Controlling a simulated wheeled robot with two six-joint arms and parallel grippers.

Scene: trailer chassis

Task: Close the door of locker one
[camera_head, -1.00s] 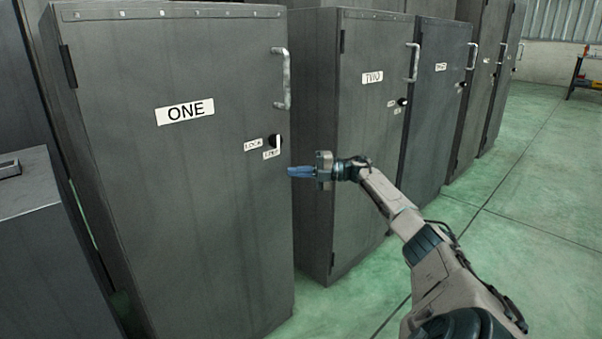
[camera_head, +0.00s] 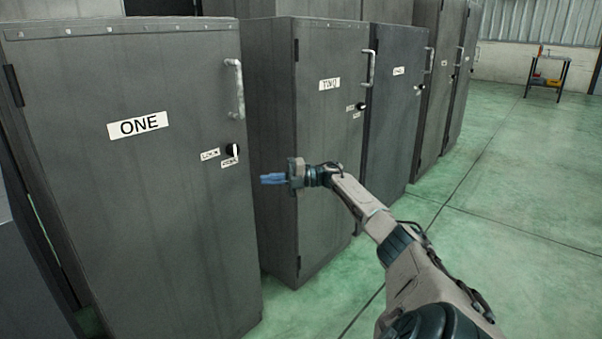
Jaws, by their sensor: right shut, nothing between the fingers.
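The grey door of locker one (camera_head: 130,220) fills the left of the view and bears a white label reading ONE (camera_head: 138,125). It looks flush with its frame along the top; whether it is fully closed I cannot tell. A metal handle (camera_head: 236,88) is at its upper right, with a dark lock knob (camera_head: 233,150) and two small labels below. My right gripper (camera_head: 263,179), with blue fingertips, is shut and empty. In the picture it is just right of the door's right edge, below the knob; contact cannot be told. My left gripper is not in view.
Locker two (camera_head: 325,160) stands to the right of locker one, with several more lockers (camera_head: 395,110) beyond it. The green floor (camera_head: 500,220) at the right is open. A small cart (camera_head: 546,78) stands far back by the wall.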

